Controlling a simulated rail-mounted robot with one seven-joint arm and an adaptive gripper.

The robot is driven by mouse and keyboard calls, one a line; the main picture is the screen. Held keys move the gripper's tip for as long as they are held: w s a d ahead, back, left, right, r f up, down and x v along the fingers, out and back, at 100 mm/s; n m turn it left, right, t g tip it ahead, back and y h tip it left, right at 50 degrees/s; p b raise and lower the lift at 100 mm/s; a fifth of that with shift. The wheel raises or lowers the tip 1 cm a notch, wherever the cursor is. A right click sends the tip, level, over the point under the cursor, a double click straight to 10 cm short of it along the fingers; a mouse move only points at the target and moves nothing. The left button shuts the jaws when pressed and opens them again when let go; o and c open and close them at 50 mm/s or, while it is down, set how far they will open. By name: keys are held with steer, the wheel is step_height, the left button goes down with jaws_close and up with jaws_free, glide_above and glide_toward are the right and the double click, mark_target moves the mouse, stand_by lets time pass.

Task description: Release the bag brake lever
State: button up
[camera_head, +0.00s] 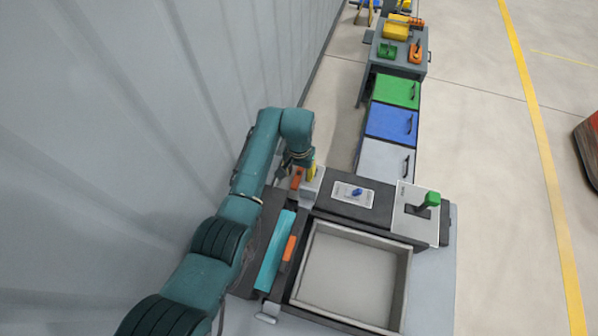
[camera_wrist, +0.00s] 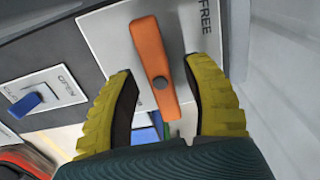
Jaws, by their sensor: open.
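The orange brake lever (camera_wrist: 153,50) is mounted on a pale plate (camera_wrist: 105,35) marked "FREE" in the wrist view. It stands between the two yellow fingers of my gripper (camera_wrist: 160,72), with a gap showing on each side. The fingers are open. The lever's lower end reaches down between them. In the head view, my gripper (camera_head: 308,166) is at the back left of the dark console, and an orange part (camera_head: 297,178) shows beside it. The plate's lettering is partly cut off or hidden.
A blue switch (camera_wrist: 24,104) on an "OPEN/CLOSE" plate sits left of the lever. In the head view, a green-handled lever (camera_head: 432,199) stands on the right. A grey tray (camera_head: 408,275) is in front, and a corrugated wall (camera_head: 130,120) runs along the left.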

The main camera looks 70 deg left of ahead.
steer(key=shift+c, duration=0.3)
jaws_close()
steer(key=shift+n, duration=0.3)
steer(key=n+p, duration=0.2)
steer(key=n, duration=0.1)
steer(key=shift+n, duration=0.3)
steer(key=n+p, duration=0.1)
steer(key=n, duration=0.3)
steer(key=shift+n, duration=0.3)
steer(key=n, duration=0.4)
steer(key=shift+p, duration=0.35)
steer(key=shift+f+n, duration=0.1)
steer(key=shift+n, duration=2.4)
